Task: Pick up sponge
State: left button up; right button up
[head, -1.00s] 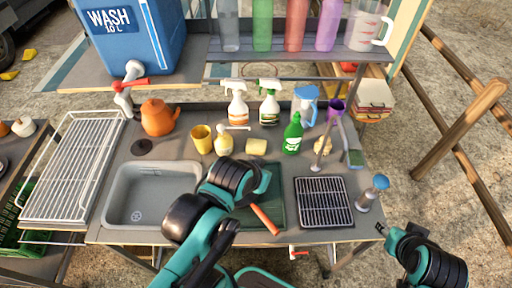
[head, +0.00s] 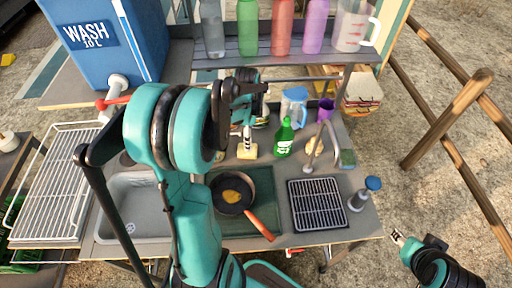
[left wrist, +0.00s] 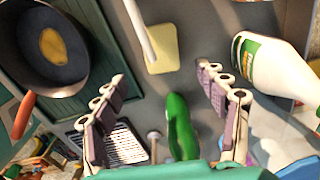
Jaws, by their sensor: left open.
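The sponge (head: 247,153) is a pale yellow block on the grey counter, left of the green bottle (head: 284,139). My left gripper (head: 247,131) is just above and behind it in the head view, partly hidden by its own arm. In the left wrist view the sponge (left wrist: 160,50) lies beyond the open, empty fingers (left wrist: 160,92), with a pale bar partly across it. I cannot tell how high the fingers are above the counter. My right gripper (head: 397,238) is off the counter at the right; its jaws are too small to read.
A pan (head: 232,193) with a yellow patch inside lies on the dark green mat. A tap (head: 318,140), purple cup (head: 326,110) and black rack (head: 317,204) stand to the right.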

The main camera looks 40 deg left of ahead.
aim_at(241, 153)
pick_arm(q)
jog(key=shift+w+a+f, duration=0.15)
jog(key=shift+a+f, duration=0.1)
jog(key=shift+f, duration=0.05)
jog(key=shift+f+m, duration=0.3)
jog(key=shift+f, duration=0.05)
notch_tip(241, 153, down, 7)
jog(key=b, duration=0.3)
jog(key=shift+w+d+f, duration=0.1)
jog(key=shift+d+f, duration=0.05)
jog(key=shift+c, duration=0.6)
jog(key=c, duration=0.7)
